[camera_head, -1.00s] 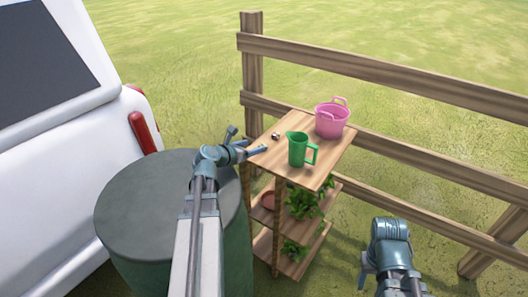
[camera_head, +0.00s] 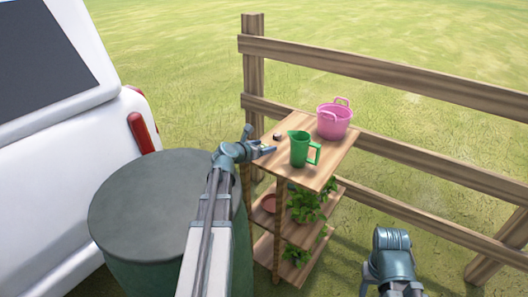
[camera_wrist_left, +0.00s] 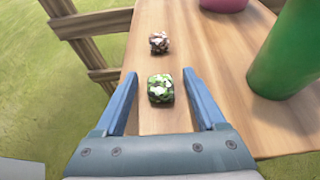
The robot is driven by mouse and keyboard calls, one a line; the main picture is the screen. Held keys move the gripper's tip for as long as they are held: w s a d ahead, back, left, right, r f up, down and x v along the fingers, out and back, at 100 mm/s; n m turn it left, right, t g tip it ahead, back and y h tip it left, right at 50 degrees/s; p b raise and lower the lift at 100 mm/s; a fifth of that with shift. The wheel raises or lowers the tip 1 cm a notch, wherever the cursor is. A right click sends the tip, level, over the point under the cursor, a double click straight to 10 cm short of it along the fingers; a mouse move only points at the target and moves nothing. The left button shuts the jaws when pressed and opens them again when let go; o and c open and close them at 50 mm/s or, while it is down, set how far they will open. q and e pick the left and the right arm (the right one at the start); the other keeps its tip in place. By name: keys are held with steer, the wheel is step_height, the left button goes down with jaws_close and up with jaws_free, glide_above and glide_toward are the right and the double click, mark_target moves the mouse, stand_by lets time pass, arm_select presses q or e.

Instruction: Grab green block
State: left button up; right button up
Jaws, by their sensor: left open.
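The green block (camera_wrist_left: 160,88), a small cube with a mottled green and white pattern, lies on the wooden shelf top (camera_wrist_left: 215,70). In the left wrist view it sits between the two blue fingers, with a gap on each side. My left gripper (camera_wrist_left: 159,75) is open around it and touches neither side. In the head view my left gripper (camera_head: 258,142) is at the left edge of the shelf top, and the block is mostly hidden there. My right gripper (camera_head: 388,262) is low at the right, away from the shelf; its fingers do not show clearly.
A second small mottled brownish-white block (camera_wrist_left: 159,42) lies just beyond the green one. A green pitcher (camera_head: 300,150) and a pink bucket (camera_head: 334,122) stand on the shelf top. A wooden fence (camera_head: 380,70) runs behind; a dark green barrel (camera_head: 150,205) is at left.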

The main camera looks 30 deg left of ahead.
arm_select(q)
steer(key=shift+c, duration=0.3)
jaws_close()
steer(key=shift+r, duration=0.1)
arm_select(e)
steer(key=shift+r, duration=0.1)
